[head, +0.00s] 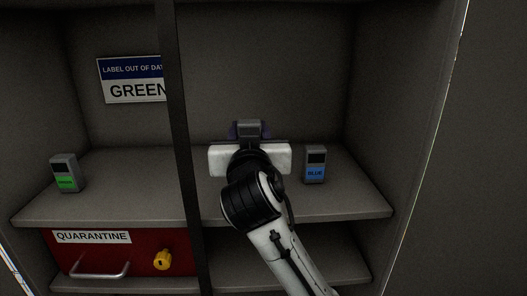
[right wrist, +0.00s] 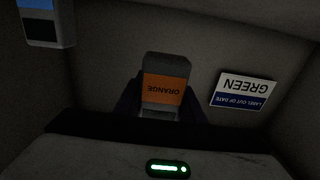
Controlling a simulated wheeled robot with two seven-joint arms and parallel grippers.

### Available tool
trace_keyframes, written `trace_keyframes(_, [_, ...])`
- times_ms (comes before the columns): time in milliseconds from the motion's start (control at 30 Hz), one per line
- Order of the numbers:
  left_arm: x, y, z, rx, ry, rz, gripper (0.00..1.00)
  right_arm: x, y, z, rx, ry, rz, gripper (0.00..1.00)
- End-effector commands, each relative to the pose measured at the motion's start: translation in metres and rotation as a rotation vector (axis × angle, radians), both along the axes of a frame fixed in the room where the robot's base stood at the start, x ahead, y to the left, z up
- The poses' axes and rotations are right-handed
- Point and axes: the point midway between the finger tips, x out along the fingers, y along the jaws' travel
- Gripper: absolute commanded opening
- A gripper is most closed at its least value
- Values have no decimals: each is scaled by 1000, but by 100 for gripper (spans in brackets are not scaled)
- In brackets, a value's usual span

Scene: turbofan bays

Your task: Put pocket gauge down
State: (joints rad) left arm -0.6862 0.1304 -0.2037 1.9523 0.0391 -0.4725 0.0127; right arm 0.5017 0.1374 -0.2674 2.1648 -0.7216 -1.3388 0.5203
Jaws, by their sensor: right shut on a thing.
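My right gripper (head: 249,131) reaches into the cabinet over the shelf (head: 350,201). It is shut on a grey pocket gauge (right wrist: 166,72) with an orange label reading ORANGE, seen upside down in the right wrist view between the dark fingers (right wrist: 164,106). My left gripper is not in view.
A blue-labelled gauge (head: 315,165) stands on the shelf to the right; a green-labelled gauge (head: 66,173) stands left of the dark upright post (head: 179,130). A LABEL OUT OF DATE, GREEN sign (head: 132,80) is on the back wall. Below is a red QUARANTINE drawer (head: 121,257) with a yellow knob (head: 162,260).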

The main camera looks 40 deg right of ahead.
Motion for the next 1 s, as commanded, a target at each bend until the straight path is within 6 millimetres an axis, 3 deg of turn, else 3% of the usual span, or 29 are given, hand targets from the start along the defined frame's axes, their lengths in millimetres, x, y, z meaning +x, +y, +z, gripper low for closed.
trace_keyframes(100, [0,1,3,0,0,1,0,6,-27,2,-4,-1,-4,8])
trace_keyframes(200, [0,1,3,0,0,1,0,9,-42,-3,-3,3,-2,8])
trace_keyframes(700, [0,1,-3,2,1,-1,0,9,-38,-65,-4,3,1,8])
trace_keyframes(1000, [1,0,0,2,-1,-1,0,10,-42,-70,0,-1,0,8])
